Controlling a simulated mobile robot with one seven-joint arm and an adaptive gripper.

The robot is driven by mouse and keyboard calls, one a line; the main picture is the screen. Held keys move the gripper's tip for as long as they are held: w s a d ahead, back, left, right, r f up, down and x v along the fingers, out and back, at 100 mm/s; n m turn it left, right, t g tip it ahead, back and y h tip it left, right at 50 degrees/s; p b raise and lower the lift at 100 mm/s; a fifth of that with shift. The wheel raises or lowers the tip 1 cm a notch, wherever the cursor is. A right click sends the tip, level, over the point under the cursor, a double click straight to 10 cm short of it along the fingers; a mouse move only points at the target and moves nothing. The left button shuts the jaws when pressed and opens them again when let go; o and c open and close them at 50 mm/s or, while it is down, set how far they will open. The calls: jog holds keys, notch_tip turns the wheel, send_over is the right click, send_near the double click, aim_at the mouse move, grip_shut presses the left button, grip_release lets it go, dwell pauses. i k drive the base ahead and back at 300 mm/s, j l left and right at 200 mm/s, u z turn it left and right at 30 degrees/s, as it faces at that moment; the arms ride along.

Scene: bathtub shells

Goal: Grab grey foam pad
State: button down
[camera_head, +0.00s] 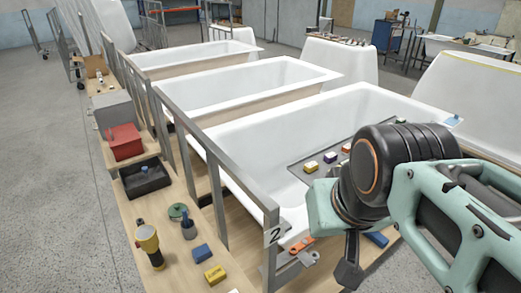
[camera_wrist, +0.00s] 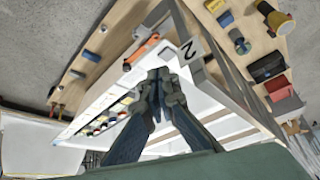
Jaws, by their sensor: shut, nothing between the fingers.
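No object shows clearly as a grey foam pad, and I cannot tell which grey thing it is. A flat grey sheet (camera_head: 295,170) lies in the nearest white tub with several small coloured blocks on it. A grey box (camera_head: 115,110) stands on the left bench behind a red box (camera_head: 124,141). In the wrist view my gripper (camera_wrist: 160,78) is in front of the tub's rim, near the number 2 plate (camera_wrist: 188,49).
A dark tray (camera_head: 145,178), a yellow torch-like tool (camera_head: 149,243), a blue block (camera_head: 202,254) and a yellow block (camera_head: 215,274) sit on the left bench. A metal rail (camera_head: 235,180) runs between bench and tubs. An orange-handled tool (camera_head: 301,245) lies close to my gripper.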

aim_at(288, 227)
jog(key=i+l+u, duration=0.25)
jog(key=l, duration=0.2)
jog(key=l+u, duration=0.2)
jog(key=l, duration=0.25)
jog(key=i+l+u, duration=0.25)
jog(key=l, duration=0.2)
jog(key=k, duration=0.1)
